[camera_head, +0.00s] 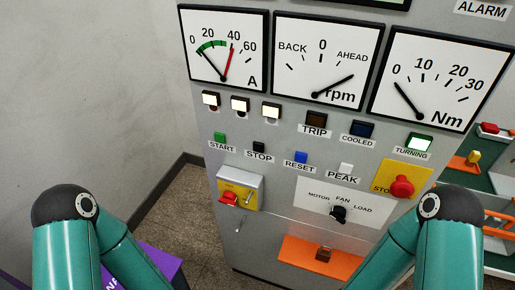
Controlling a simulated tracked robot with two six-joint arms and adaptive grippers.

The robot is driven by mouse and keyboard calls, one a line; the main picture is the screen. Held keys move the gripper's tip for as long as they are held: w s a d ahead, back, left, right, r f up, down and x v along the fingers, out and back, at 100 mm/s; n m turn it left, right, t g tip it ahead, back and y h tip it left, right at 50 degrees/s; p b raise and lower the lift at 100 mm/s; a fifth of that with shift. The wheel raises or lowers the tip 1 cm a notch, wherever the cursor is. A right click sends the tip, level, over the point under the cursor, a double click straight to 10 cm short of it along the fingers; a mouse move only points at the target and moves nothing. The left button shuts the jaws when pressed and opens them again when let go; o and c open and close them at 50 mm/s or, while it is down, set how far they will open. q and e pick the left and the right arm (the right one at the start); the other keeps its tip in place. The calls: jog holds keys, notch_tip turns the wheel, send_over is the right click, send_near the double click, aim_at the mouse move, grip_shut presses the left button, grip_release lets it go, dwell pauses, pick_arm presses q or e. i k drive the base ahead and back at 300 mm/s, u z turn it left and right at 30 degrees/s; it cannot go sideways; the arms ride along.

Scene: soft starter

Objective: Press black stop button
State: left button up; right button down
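The small black stop button (258,147) sits on the grey panel, above the label STOP. It lies between the green START button (220,137) and the blue RESET button (301,157). Nothing covers it. My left arm comes in at the lower left and my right arm at the lower right, both well below and apart from the button. Neither gripper is in view; only teal arm links and dark joints show.
A red mushroom button (401,187) on a yellow plate is at the right. A black rotary knob (338,213), a red switch (230,198) and an orange plate (296,254) sit lower. Several dials line the top. Open floor (180,215) lies left of the cabinet.

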aim_at(259, 146)
jog(key=u, duration=0.8)
jog(key=k, duration=1.15)
jog(key=z, duration=0.8)
jog(key=i, duration=1)
